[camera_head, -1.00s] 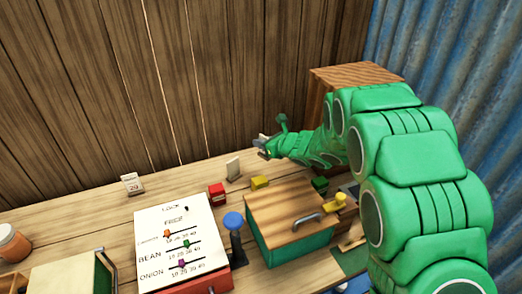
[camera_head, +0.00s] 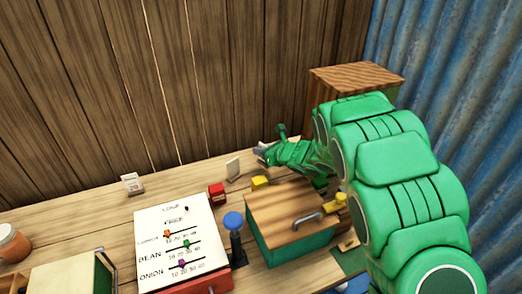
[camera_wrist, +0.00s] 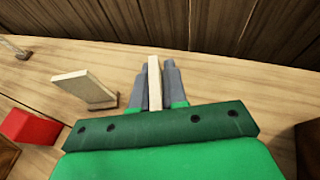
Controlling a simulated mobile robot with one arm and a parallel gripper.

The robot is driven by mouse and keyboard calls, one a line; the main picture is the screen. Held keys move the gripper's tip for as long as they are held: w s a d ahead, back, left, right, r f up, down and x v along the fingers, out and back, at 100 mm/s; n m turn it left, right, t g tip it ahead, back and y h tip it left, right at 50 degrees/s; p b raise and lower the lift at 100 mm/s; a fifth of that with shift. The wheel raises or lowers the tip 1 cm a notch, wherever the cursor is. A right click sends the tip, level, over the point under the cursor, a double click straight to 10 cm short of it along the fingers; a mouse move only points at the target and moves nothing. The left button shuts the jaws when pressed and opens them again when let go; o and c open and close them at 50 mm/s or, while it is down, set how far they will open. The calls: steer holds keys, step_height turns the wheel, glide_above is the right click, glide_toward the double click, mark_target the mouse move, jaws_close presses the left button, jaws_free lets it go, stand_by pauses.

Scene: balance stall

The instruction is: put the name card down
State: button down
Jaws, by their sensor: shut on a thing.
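My gripper (camera_wrist: 155,88) is shut on a thin cream card, taken to be the name card (camera_wrist: 153,78), in the wrist view. The card stands edge-on between the two grey fingers, so its face is hidden. In the head view my gripper (camera_head: 262,150) is over the back of the wooden counter, near the plank wall. The held card is hard to make out there. I cannot tell whether its lower edge touches the counter.
Another cream card (camera_wrist: 84,86) stands tilted on the counter, left of my gripper; it also shows in the head view (camera_head: 233,168). A red block (camera_head: 217,193), a yellow block (camera_head: 260,182) and a wood-topped green box (camera_head: 290,214) are nearby. A price board (camera_head: 160,250) is further left.

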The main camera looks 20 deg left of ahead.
steer(key=shift+f, duration=0.3)
steer(key=shift+s+f, duration=0.15)
steer(key=shift+f, duration=0.2)
steer(key=c, duration=1.2)
jaws_free()
steer(key=shift+f, duration=0.15)
steer(key=shift+c, duration=0.2)
steer(key=shift+o, duration=0.4)
steer(key=shift+s+f, duration=0.2)
steer(key=shift+r, duration=0.5)
steer(key=shift+v, duration=0.9)
steer(key=r+v, duration=0.1)
steer(key=v, duration=0.9)
steer(key=shift+w, duration=0.3)
